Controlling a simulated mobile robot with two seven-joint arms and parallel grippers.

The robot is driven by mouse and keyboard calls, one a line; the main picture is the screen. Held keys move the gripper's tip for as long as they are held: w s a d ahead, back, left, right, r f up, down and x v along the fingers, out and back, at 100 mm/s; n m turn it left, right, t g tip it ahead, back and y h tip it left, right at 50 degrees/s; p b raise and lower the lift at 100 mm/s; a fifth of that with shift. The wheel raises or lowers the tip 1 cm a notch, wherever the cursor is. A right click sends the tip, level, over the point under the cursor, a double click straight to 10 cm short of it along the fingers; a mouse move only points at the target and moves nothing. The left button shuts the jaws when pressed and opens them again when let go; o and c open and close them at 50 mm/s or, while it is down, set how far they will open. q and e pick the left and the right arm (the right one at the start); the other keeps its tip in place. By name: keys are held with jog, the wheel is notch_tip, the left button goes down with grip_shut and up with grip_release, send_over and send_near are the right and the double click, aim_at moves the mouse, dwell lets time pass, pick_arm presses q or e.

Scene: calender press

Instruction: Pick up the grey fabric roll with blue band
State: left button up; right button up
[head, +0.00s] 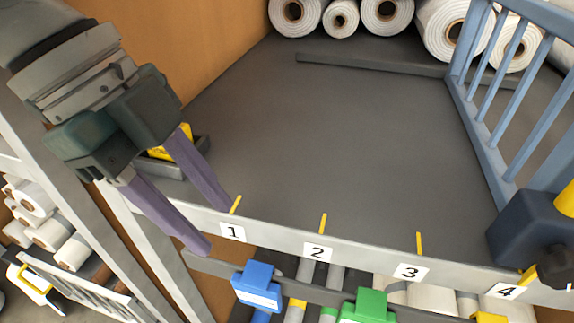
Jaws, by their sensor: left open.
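I cannot make out a grey fabric roll with a blue band for certain. Below the shelf's front edge, a blue block (257,285) with a white label sits near several pale rolls, and a blue piece shows under it at the bottom of the picture. My left gripper (217,227) reaches in from the upper left. Its two purple fingers are apart with nothing between them, close to the number 1 label at the left end of the front edge. My right gripper is not in view.
The grey shelf (300,130) is mostly clear, with white rolls (385,14) at its back. A blue-grey rail (500,110) and a dark blue block (530,228) stand at right. A small tray (190,165) with a yellow item lies behind my left fingers. A green block (368,306) is below.

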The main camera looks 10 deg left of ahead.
aim_at(256, 274)
pick_arm(q)
jog(key=x, duration=0.6)
jog(key=b+x, duration=0.1)
jog(key=x, duration=0.2)
jog(key=shift+s+d, duration=0.2)
jog(key=shift+s, duration=0.15)
grip_shut()
